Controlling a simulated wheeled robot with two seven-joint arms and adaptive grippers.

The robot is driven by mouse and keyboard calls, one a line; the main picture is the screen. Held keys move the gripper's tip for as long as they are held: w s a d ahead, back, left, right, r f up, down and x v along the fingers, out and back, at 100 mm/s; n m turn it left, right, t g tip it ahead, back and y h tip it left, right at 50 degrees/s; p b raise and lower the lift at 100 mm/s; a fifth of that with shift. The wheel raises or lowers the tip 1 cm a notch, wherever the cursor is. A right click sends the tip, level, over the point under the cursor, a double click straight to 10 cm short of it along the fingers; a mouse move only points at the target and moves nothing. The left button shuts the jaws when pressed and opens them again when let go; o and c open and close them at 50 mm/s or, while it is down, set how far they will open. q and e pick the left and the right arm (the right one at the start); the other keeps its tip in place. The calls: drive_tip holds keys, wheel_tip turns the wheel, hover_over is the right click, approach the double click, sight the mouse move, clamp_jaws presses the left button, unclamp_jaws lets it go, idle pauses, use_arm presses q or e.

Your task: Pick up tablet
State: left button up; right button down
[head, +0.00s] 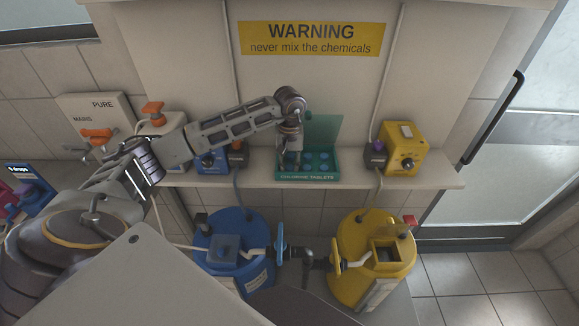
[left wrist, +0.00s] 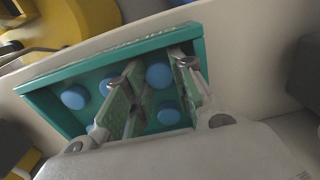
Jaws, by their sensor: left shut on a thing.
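A teal box labelled chlorine tablets (head: 307,178) stands on the shelf with its lid open at the back. Several round blue tablets lie in it, such as the tablet at its left (left wrist: 74,97). My left gripper (head: 293,160) reaches down into the box's left part. In the left wrist view, its fingers (left wrist: 160,90) straddle a blue tablet (left wrist: 158,75) and are shut on it. The fingers hide part of the other tablets. My right gripper is not in view.
A blue dosing pump (head: 211,162) stands left of the box and a yellow one (head: 404,150) right of it on the shelf (head: 350,181). Below are a blue drum (head: 225,275) and a yellow drum (head: 350,285). A warning sign (head: 312,38) is on the panel behind.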

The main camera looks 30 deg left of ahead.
sight(290, 167)
use_arm(q)
drive_tip(key=shift+r, duration=0.15)
wheel_tip(290, 167, up, 8)
drive_tip(key=shift+r+b, duration=0.15)
drive_tip(key=shift+b, duration=0.45)
drive_tip(key=shift+r, duration=0.65)
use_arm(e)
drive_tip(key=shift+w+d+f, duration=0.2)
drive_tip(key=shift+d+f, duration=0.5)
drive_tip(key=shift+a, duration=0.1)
